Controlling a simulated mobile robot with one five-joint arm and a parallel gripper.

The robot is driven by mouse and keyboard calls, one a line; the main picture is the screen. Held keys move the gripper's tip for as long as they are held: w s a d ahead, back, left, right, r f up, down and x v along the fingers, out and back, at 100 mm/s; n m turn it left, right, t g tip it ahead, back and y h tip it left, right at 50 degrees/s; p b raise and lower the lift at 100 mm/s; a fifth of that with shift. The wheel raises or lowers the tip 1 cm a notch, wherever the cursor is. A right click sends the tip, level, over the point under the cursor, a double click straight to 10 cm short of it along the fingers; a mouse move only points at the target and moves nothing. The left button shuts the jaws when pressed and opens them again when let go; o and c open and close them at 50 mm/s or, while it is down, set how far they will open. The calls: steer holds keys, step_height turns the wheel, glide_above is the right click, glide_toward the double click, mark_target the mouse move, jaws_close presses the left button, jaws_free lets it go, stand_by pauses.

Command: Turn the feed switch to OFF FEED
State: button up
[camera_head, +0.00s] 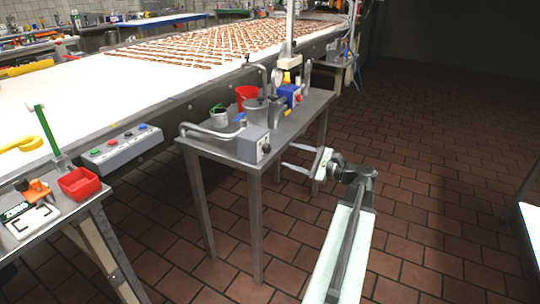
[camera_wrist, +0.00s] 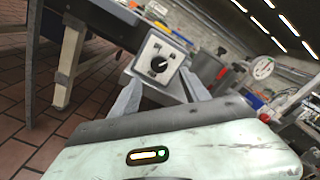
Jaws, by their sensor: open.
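The feed switch is a dark round knob on a white face plate (camera_wrist: 159,60), on the front of a grey metal box. In the wrist view it sits just beyond and between my fingers; the print around it is too small to read. In the head view the grey switch box (camera_head: 254,145) stands at the front edge of a small metal table. My gripper (camera_head: 301,160) is open and empty, to the right of the box and apart from it. In the wrist view my gripper's fingers (camera_wrist: 165,97) spread either side below the knob.
The metal table (camera_head: 213,150) also bears a red cup (camera_head: 247,95), a pressure gauge (camera_head: 277,78), a blue unit (camera_head: 290,94) and pipes. A control panel with coloured buttons (camera_head: 122,146) is at left by the conveyor (camera_head: 80,95). The tiled floor at right is clear.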

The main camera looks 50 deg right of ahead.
mark_target(270, 149)
steer(key=x, duration=0.7)
steer(key=shift+w+a, duration=0.1)
steer(key=shift+w, duration=0.15)
steer(key=shift+c, duration=0.3)
